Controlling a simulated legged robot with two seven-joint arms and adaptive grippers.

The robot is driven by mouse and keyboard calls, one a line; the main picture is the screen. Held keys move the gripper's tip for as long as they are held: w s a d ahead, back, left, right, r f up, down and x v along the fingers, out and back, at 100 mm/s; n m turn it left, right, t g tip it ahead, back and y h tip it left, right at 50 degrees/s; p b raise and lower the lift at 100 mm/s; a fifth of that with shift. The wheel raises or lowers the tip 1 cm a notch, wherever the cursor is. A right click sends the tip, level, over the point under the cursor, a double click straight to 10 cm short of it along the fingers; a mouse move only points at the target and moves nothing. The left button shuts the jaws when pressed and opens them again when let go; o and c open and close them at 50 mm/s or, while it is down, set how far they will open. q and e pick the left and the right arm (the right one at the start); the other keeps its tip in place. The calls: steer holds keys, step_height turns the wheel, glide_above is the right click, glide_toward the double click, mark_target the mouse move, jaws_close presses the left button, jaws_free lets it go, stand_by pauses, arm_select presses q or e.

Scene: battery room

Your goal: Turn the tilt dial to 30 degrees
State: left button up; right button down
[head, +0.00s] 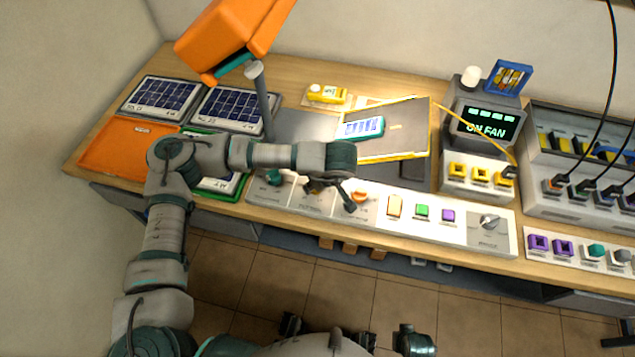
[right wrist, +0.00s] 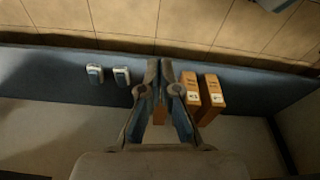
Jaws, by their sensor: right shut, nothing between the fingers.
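A light control panel (head: 375,211) runs along the front of the bench. Its left part has a teal knob (head: 273,178), a middle section mostly hidden by my left gripper, and an orange knob (head: 360,196). A grey knob (head: 489,222) is at its right end. The labels are too small to read, so I cannot tell which is the tilt dial. My left gripper (head: 331,197) hangs over the middle section, its fingers spread; contact with a knob cannot be told. My right gripper (right wrist: 164,76) is shut and empty in the right wrist view.
An orange lamp-like head (head: 232,38) stands on a grey post behind my left arm. Solar panels (head: 161,96) lie at the back left. A yellow-edged board (head: 392,132) and a display unit (head: 482,122) stand behind the panel. Orange blocks (right wrist: 190,96) sit below the bench.

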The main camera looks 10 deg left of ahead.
arm_select(q)
steer(key=shift+w+r+m, duration=0.1)
steer(key=shift+m, duration=0.4)
arm_select(e)
steer(key=shift+r, duration=0.8)
arm_select(q)
steer(key=o, duration=1.1)
steer(key=shift+o, duration=0.2)
steer(key=v, duration=1.1)
steer(key=shift+r, duration=0.3)
